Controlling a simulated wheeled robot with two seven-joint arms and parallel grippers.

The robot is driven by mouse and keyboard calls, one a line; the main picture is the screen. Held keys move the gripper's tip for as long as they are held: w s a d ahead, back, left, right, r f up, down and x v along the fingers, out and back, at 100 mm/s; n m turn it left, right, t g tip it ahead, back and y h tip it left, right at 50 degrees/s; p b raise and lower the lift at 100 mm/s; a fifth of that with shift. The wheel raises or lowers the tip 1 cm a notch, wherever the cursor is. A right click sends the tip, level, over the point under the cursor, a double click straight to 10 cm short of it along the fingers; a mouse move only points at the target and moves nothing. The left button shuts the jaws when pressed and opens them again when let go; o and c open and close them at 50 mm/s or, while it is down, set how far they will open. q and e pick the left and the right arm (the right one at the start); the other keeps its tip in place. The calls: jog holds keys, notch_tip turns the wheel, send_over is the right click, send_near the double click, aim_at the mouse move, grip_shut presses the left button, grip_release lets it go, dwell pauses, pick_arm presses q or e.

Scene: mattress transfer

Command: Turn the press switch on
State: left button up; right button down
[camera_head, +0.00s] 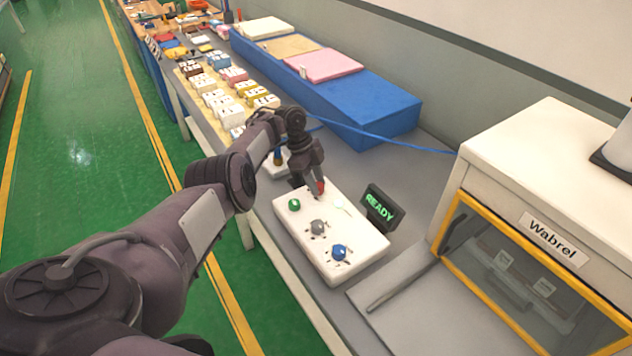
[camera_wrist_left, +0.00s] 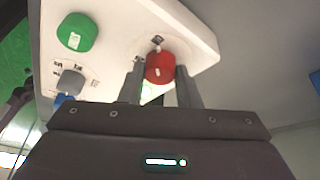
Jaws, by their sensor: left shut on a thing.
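The white control box (camera_head: 345,262) lies on the workbench and carries a green button (camera_head: 294,204), a grey knob (camera_head: 318,227), a blue knob (camera_head: 339,252) and a red knob (camera_head: 320,187). My left gripper (camera_head: 312,190) reaches down to the far end of the box and is shut on the red knob. In the left wrist view the red knob (camera_wrist_left: 160,67) sits between the two fingers, with the green button (camera_wrist_left: 77,32) to its left. The fingers partly hide the red knob in the head view. My right gripper is not in view.
A small display (camera_head: 381,207) reading READY in green stands beside the box. A white machine marked Wabrel (camera_head: 520,190) with a yellow-framed window stands at right. A long blue block (camera_head: 340,95) and several small packs (camera_head: 232,92) lie farther back on the bench.

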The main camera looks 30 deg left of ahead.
pick_arm(q)
jog(key=o, duration=1)
jog(key=v, duration=0.7)
jog(key=shift+a+r, duration=0.2)
jog(key=shift+r, duration=0.2)
